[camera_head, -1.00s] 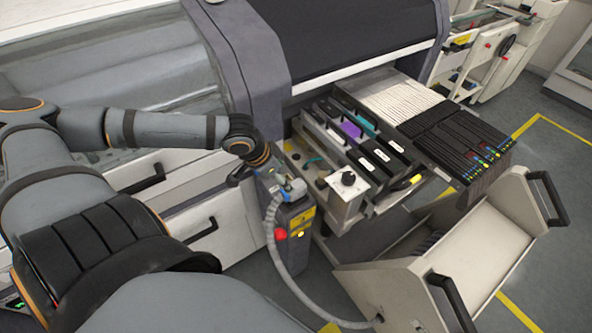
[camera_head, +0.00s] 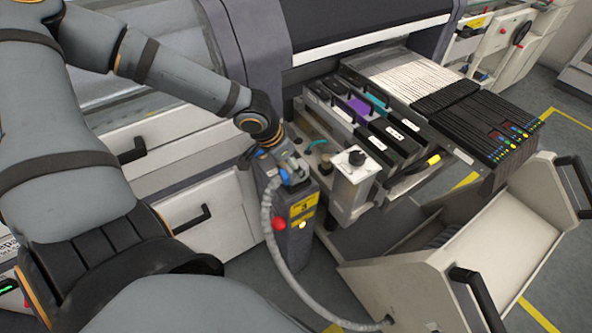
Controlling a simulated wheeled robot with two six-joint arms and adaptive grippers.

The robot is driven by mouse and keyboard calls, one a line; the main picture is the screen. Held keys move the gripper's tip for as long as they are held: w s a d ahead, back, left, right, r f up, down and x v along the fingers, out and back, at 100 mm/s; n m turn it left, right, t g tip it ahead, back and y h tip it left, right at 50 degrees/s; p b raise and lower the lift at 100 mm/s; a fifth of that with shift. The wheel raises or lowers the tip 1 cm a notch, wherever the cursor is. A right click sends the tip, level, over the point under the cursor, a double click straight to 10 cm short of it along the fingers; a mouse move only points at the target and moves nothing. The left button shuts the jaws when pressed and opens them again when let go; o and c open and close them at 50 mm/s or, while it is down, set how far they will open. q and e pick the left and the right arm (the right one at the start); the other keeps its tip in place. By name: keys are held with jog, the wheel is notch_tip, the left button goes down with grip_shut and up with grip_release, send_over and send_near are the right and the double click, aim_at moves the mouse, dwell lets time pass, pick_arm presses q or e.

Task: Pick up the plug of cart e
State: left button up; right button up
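The plug (camera_head: 294,172) is a blue-grey connector at the upper end of a ribbed grey cable (camera_head: 268,232). It sits at the top of a dark post (camera_head: 297,240) with a yellow label, a red button and a lit button. The cable loops down to the beige cart (camera_head: 405,288) at lower right. My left gripper (camera_head: 277,158) comes from the upper left and is right at the plug, pointing down. Its fingers are small and partly hidden, so whether they grip the plug is unclear. My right gripper is not in view.
Black cart handles (camera_head: 474,296) stick up at right. White drawers (camera_head: 205,195) lie left of the post.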

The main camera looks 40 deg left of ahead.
pick_arm(q)
jog(key=shift+b+x, duration=0.6)
jog(key=shift+x, duration=0.85)
jog(key=shift+w+r, duration=0.1)
grip_shut()
